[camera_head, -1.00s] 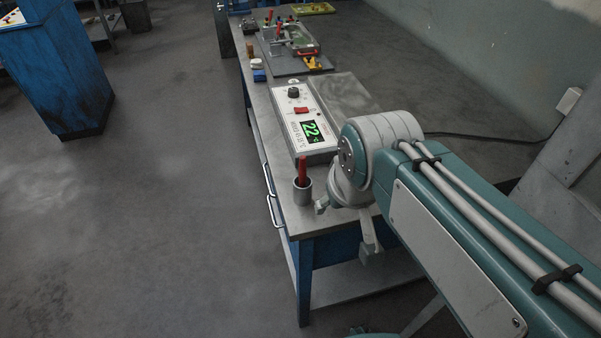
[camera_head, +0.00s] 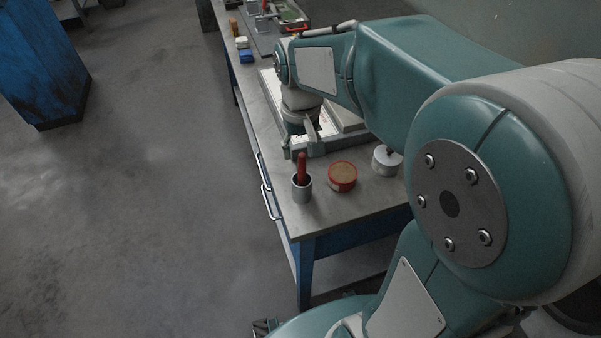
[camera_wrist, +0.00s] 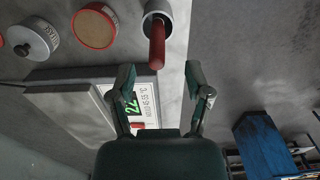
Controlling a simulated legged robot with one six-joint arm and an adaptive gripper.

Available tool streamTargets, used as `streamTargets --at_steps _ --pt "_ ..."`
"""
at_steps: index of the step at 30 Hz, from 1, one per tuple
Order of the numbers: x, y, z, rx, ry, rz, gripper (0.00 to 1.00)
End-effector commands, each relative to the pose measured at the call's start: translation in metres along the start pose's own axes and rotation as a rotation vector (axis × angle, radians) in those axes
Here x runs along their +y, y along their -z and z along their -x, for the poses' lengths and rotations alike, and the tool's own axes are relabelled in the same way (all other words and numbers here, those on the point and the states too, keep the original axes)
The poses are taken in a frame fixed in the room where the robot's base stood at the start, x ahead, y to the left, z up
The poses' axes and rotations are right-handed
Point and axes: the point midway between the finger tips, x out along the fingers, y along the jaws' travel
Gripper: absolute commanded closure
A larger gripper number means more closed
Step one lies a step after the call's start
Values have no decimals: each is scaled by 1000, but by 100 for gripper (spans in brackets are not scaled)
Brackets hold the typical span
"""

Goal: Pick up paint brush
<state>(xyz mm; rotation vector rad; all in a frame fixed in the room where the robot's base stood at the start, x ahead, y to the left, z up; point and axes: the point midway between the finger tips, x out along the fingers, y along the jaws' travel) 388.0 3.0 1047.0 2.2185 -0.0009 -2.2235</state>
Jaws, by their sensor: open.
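The paint brush (camera_head: 302,167) stands in a small grey metal cup (camera_head: 301,189) near the table's front left corner, its red handle sticking up. In the wrist view the red handle (camera_wrist: 157,45) leans out of the cup (camera_wrist: 157,12) ahead of my gripper (camera_wrist: 158,80). The gripper's two fingers are apart, with nothing between them, and the handle's end is just beyond the fingertips. In the head view my gripper (camera_head: 297,138) is behind the cup, over the control box; its fingers are hard to make out there. The brush's bristles are hidden inside the cup.
A red round tin (camera_head: 342,176) and a whitish tin with a knob (camera_head: 387,160) stand right of the cup on the metal table (camera_head: 350,207). The control box (camera_wrist: 120,101) with a green display is beside the gripper.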

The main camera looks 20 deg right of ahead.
Motion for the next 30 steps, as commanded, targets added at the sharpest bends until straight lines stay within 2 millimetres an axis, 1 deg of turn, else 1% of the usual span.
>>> streamTargets --at_steps 5,9,13,16,22,23,24,26,27,30 --pt "1 0 -15 -3 0 0 36" --pt "3 2 -37 -4 0 -1 36" --pt "3 2 -54 -2 0 0 36" --pt "3 2 -60 0 0 0 36" --pt "3 2 -60 2 0 0 36" --pt "3 2 -60 2 0 0 40" --pt "3 2 -60 2 0 0 58" --pt "3 2 -60 2 0 0 85" --pt "3 2 -60 2 0 0 100" --pt "3 2 -60 1 0 0 100"
